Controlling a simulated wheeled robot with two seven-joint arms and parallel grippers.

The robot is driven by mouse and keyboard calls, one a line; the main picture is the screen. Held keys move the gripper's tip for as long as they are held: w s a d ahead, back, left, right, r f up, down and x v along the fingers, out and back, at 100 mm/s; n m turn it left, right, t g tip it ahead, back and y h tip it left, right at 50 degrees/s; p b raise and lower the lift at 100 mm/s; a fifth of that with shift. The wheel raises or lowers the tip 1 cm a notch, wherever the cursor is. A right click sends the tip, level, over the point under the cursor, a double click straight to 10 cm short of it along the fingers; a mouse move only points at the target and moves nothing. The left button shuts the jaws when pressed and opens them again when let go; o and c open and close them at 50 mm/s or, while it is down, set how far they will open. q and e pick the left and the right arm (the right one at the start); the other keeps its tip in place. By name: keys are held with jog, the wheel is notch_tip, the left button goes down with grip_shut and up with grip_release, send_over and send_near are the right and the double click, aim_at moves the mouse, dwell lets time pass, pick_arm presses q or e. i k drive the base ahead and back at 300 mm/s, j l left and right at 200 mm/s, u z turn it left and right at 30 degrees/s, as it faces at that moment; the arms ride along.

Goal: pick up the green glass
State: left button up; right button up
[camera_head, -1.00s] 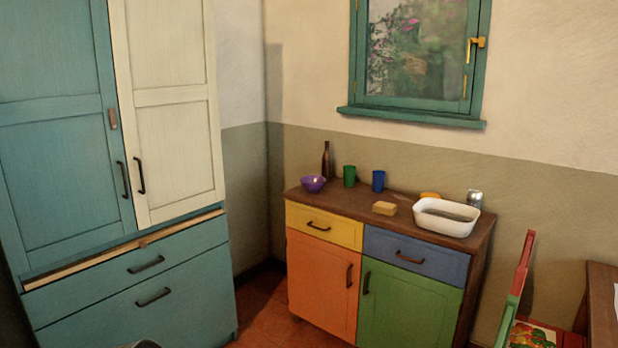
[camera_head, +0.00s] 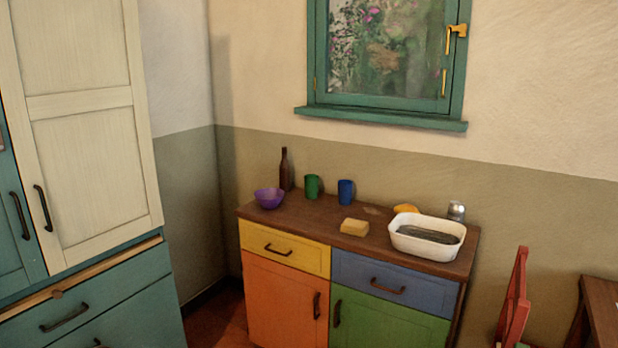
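The green glass (camera_head: 312,186) stands upright on the back part of the wooden top of a low cabinet. A blue glass (camera_head: 345,192) stands to its right, apart from it. A dark brown bottle (camera_head: 285,170) stands to its left, and a purple bowl (camera_head: 269,198) sits in front of the bottle. Neither of my grippers shows in the view.
The cabinet top (camera_head: 318,218) also bears a yellow sponge-like block (camera_head: 354,228), a white basin (camera_head: 428,248), a yellow item (camera_head: 405,208) and a silver can (camera_head: 456,211). A tall cupboard (camera_head: 85,130) stands left. A red chair (camera_head: 514,305) and wooden table (camera_head: 600,310) are right.

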aim_at(311, 180)
jog(key=i+j, duration=0.15)
jog(key=i, duration=0.8)
